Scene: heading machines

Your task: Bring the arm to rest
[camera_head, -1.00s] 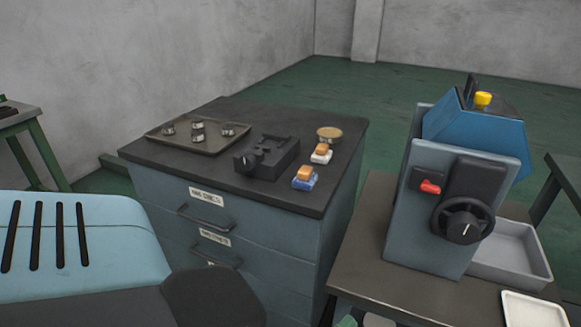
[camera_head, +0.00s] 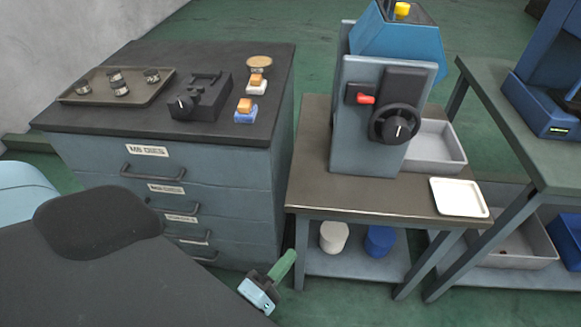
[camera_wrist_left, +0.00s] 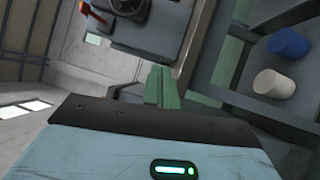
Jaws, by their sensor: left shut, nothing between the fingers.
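My left gripper (camera_head: 284,265) is low in front of the bench, its green fingers shut together and empty, pointing up and to the right. Its fingers also show in the left wrist view (camera_wrist_left: 162,86), side by side with nothing between them. The gripper is clear of the drawer cabinet (camera_head: 215,160) to its left and the machine bench (camera_head: 320,190) to its right, as far as I can tell. My right gripper is not in view.
Green floor (camera_head: 350,305) lies open below.

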